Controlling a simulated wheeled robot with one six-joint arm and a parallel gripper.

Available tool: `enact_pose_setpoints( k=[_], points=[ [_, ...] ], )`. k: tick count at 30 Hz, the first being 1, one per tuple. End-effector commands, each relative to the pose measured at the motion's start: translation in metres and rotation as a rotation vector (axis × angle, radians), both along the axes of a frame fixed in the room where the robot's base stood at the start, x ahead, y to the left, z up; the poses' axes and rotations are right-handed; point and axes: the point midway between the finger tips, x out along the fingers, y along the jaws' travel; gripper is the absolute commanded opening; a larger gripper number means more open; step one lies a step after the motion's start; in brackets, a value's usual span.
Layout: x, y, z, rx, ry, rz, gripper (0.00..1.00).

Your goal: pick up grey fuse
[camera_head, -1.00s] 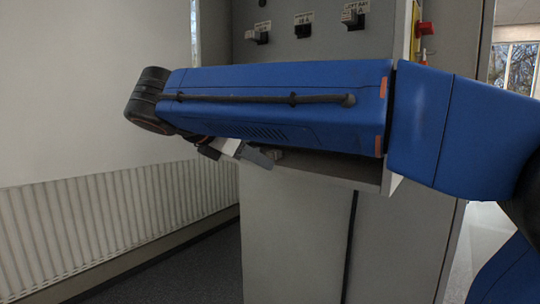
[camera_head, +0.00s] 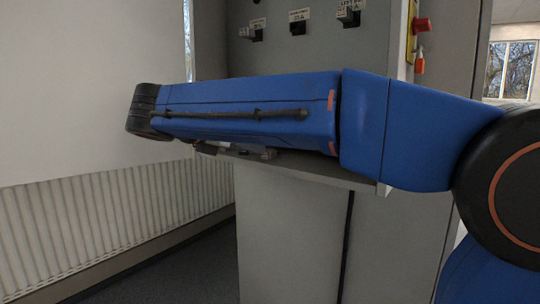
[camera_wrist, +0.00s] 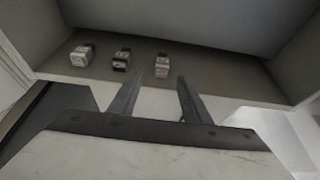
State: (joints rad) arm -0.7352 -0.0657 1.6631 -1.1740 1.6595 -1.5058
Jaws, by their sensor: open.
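Three small fuses stand in a row on the shelf in the wrist view. The left fuse (camera_wrist: 81,56) is light grey to white, the middle fuse (camera_wrist: 121,60) is mostly black, and the right fuse (camera_wrist: 162,66) is pale grey. I cannot tell surely which pale one is the grey fuse. My gripper (camera_wrist: 160,80) is open and empty. Its fingertips point at the shelf, just short of the right fuse, which shows between them. In the head view my arm hides most of the gripper and the fuses.
The shelf (camera_head: 330,174) juts from a grey cabinet (camera_head: 290,235). Side walls and a back panel close in the fuses. Black holders (camera_head: 298,27) with labels sit on the panel above. A red knob (camera_head: 422,25) is at the right. A radiator (camera_head: 110,215) lines the left wall.

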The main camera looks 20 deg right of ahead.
Motion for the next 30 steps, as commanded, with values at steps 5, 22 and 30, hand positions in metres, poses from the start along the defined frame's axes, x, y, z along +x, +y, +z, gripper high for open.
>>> enact_pose_setpoints(
  k=[5, 22, 30],
  points=[
    [0.010, -0.015, -0.007, 0.000, 0.000, -0.001, 0.44],
    [0.036, -0.056, -0.022, 0.000, 0.001, -0.002, 0.44],
    [0.039, -0.060, -0.024, 0.001, -0.001, 0.001, 0.44]
  ],
)
